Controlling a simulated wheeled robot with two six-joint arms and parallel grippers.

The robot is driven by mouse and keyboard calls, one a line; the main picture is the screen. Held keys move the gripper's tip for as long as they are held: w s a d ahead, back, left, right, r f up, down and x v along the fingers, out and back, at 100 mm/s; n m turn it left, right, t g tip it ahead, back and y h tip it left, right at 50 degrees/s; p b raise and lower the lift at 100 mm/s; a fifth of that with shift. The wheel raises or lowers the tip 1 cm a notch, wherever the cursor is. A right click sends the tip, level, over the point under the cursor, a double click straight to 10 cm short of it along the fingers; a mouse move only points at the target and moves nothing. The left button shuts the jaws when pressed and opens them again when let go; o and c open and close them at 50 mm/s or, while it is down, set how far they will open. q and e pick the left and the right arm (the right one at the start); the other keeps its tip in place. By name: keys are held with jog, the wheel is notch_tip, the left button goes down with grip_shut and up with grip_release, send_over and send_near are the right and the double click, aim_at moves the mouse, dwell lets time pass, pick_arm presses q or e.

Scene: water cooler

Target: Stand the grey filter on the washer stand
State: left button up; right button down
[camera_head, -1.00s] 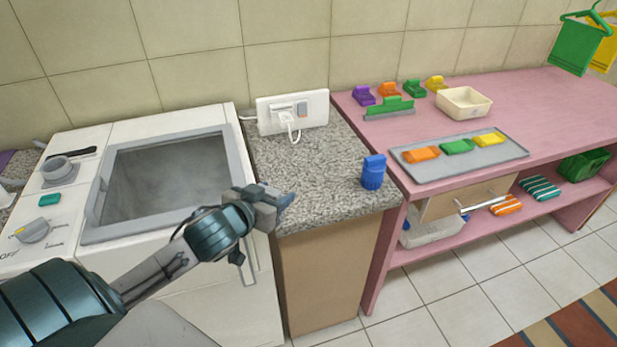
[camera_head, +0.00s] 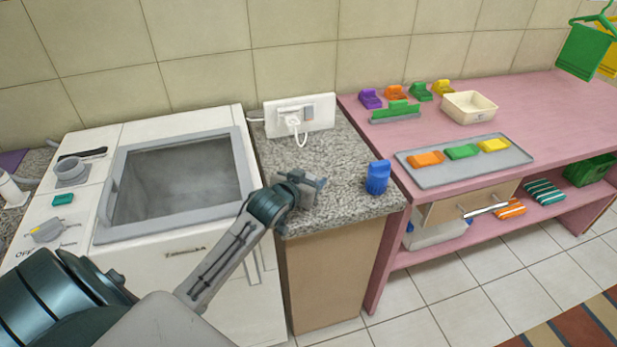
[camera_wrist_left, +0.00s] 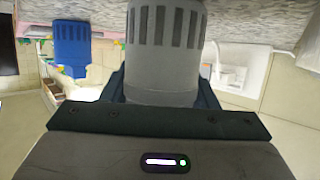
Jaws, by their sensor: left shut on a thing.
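My left gripper (camera_head: 308,184) is over the granite counter, near its front left part. It is shut on the grey filter, a ribbed grey cylinder (camera_wrist_left: 165,50) that shows large between the fingers in the left wrist view. In the head view the filter is mostly hidden by the gripper. Whether it touches the counter I cannot tell. A grey round holder (camera_head: 72,172) on the washer's left top panel looks like the washer stand; nothing is seen standing in it. My right gripper is not in view.
A blue filter (camera_head: 377,177) stands on the counter (camera_head: 345,195), right of my gripper. A white socket box (camera_head: 300,117) with a plugged cable is behind. The washer's grey-framed lid (camera_head: 180,180) lies between gripper and holder. A pink bench (camera_head: 560,110) is at right.

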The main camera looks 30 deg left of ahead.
pick_arm(q)
jog(key=o, duration=1)
jog(key=shift+f, duration=0.15)
jog(key=b+v, duration=0.1)
jog(key=v, duration=1.1)
